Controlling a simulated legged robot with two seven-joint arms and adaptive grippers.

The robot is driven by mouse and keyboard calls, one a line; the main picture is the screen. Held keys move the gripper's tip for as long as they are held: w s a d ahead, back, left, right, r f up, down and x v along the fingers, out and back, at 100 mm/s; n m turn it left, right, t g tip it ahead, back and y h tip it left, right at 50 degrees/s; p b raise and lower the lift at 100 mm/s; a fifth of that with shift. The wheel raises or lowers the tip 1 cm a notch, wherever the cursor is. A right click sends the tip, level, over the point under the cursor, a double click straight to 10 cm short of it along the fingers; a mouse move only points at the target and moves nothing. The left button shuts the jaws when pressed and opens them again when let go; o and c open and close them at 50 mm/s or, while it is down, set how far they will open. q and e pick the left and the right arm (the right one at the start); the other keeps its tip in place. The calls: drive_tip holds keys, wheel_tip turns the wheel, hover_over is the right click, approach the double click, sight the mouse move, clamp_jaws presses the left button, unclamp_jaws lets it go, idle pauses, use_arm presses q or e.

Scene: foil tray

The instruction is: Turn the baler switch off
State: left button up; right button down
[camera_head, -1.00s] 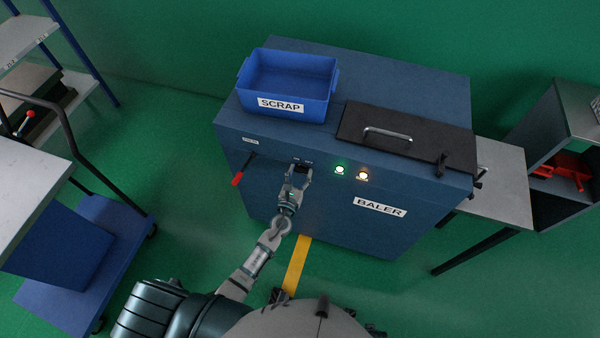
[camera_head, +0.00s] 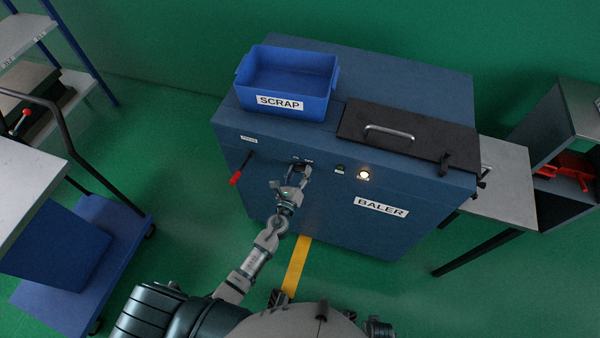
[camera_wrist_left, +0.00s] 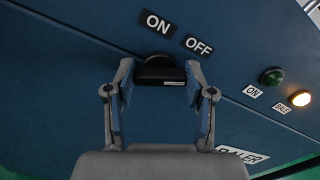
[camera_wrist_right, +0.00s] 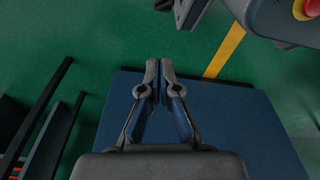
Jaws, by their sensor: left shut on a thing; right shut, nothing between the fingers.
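The baler (camera_head: 320,215) is a large blue cabinet in the head view. Its black switch knob (camera_wrist_left: 158,62) sits on the front panel in the left wrist view, below the white-on-black ON label (camera_wrist_left: 157,22) and OFF label (camera_wrist_left: 198,46). My left gripper (camera_wrist_left: 159,76) is shut on the knob, one finger on each side. In the head view the left gripper (camera_head: 291,176) hides most of the switch. The green ON lamp (camera_wrist_left: 271,77) is dark; the BALE lamp (camera_wrist_left: 301,98) glows warm. My right gripper (camera_wrist_right: 159,80) is shut and empty in the right wrist view.
A red-handled lever (camera_head: 237,177) juts out left of the switch. A blue SCRAP bin (camera_head: 288,74) and a black lid (camera_head: 408,136) with a handle are on top of the baler. A blue cart (camera_head: 95,245) stands at left, a grey table (camera_head: 503,190) at right.

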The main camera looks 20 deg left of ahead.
use_arm(q)
drive_tip(key=n+b, duration=0.1)
drive_tip(key=n, duration=0.2)
drive_tip(key=shift+a+f+n, duration=0.1)
drive_tip(key=shift+n, duration=0.2)
drive_tip(key=shift+a+n+b, duration=0.1)
drive_tip(key=shift+n+b, duration=0.45)
drive_tip(key=shift+n, duration=1.15)
use_arm(e)
wheel_tip(320, 180, up, 6)
drive_tip(key=w, duration=0.2)
drive_tip(key=shift+w+a+f, duration=0.15)
drive_tip(key=shift+w, duration=0.2)
use_arm(q)
drive_tip(key=o, duration=1.1)
drive_tip(key=shift+c, duration=0.2)
drive_tip(key=shift+o, duration=0.5)
drive_tip(key=s, duration=1.2)
drive_tip(key=shift+a, duration=0.2)
drive_tip(key=shift+f, duration=0.1)
